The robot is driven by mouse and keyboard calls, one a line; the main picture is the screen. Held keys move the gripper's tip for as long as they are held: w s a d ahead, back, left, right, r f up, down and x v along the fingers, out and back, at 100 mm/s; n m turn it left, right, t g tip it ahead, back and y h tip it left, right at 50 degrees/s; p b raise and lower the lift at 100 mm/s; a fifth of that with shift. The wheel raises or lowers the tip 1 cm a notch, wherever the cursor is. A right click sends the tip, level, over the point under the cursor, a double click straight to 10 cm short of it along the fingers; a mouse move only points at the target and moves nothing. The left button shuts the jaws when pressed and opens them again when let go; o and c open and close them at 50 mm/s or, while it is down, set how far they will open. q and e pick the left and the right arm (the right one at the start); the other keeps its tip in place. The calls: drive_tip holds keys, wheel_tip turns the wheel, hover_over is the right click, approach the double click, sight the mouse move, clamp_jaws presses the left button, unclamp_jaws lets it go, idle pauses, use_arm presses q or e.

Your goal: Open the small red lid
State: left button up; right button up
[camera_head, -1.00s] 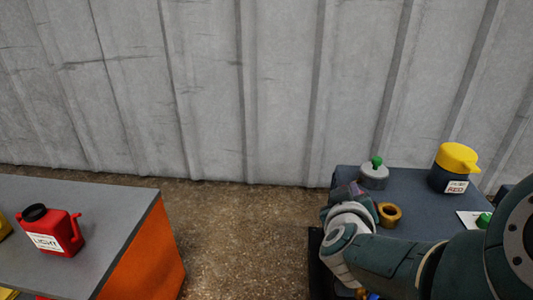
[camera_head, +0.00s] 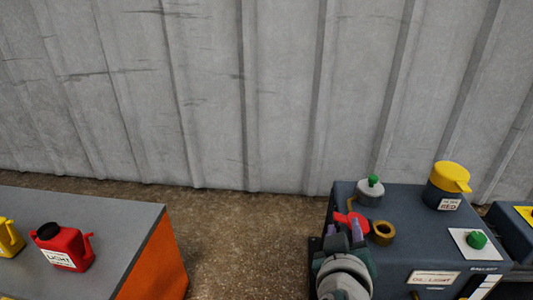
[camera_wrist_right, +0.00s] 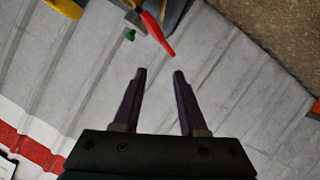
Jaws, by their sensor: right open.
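The small red lid (camera_head: 341,217) is on the blue-grey machine, just left of a brass ring-shaped opening (camera_head: 383,232) whose dark hole is uncovered. The lid is partly hidden by my gripper, so I cannot tell its exact angle. My right gripper (camera_head: 346,231) is open at the near side of the lid, its purple fingers pointing toward it. In the right wrist view, the open fingers (camera_wrist_right: 160,74) have nothing between them, and the red lid (camera_wrist_right: 157,36) shows beyond their tips. My left gripper is not in view.
The blue-grey machine (camera_head: 415,215) also carries a grey cap with a green knob (camera_head: 369,191), a yellow-topped container (camera_head: 449,186) and a green button (camera_head: 477,239). A grey-topped orange table (camera_head: 120,222) at left holds a red can (camera_head: 64,247) and a yellow one (camera_head: 9,238). Floor lies between.

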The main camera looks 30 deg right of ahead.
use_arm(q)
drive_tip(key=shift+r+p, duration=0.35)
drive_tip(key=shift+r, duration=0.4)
use_arm(e)
drive_tip(key=v, duration=0.2)
drive_tip(key=shift+s+a, duration=0.15)
drive_tip(key=shift+s, duration=0.1)
